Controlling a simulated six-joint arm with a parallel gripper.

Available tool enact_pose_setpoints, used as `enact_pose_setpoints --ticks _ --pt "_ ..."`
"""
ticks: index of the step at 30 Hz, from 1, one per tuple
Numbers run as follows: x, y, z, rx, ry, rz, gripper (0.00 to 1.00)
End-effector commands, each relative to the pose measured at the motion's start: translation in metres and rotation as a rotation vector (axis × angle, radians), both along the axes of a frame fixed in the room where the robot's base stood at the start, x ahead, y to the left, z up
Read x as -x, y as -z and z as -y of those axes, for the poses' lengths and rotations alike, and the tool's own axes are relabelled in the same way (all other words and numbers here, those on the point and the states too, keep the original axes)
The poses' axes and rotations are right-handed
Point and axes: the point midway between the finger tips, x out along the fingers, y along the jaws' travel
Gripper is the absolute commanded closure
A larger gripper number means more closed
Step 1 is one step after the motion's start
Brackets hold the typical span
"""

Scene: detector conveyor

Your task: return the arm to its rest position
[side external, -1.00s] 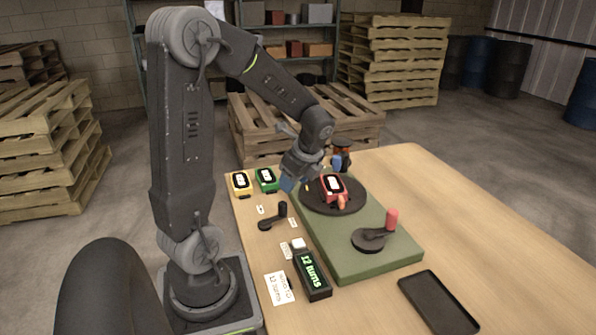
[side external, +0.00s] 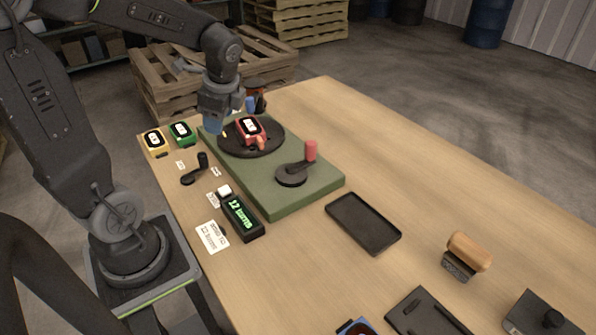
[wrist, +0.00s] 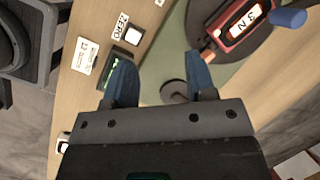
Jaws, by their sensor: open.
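My gripper (side external: 213,124) is above the far left part of the green base, left of the dark round turntable (side external: 231,146). In the wrist view its two blue fingers (wrist: 159,70) are spread apart with nothing between them. The red detector (side external: 249,126) sits on the turntable, apart from my gripper; it also shows at the top right of the wrist view (wrist: 238,28). A crank with a red handle (side external: 311,150) stands on the green base (side external: 312,191). My arm reaches across the table's far left corner.
Yellow (side external: 154,141) and green (side external: 182,133) detectors lie left of the base. A display (side external: 240,216) reads "12 turns". A black tray (side external: 363,222), a wooden-handled stamp-like block (side external: 467,254) and other dark items lie nearer. The table's right side is largely clear.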

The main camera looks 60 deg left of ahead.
Motion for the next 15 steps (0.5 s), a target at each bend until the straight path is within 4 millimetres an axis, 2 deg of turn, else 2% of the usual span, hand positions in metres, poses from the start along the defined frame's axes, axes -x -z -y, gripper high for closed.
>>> enact_pose_setpoints --ticks 1,3,6,9,12,15 --pt "0.001 -0.011 0.024 0.009 -0.057 0.096 0.49" --pt "0.005 -0.023 0.056 0.047 -0.171 0.234 0.49" --pt "0.015 -0.037 0.099 0.139 -0.338 0.406 0.49" --pt "0.029 -0.047 0.133 0.256 -0.491 0.531 0.49" --pt "0.042 -0.053 0.157 0.36 -0.612 0.605 0.49" --pt "0.05 -0.057 0.17 0.434 -0.691 0.641 0.49"
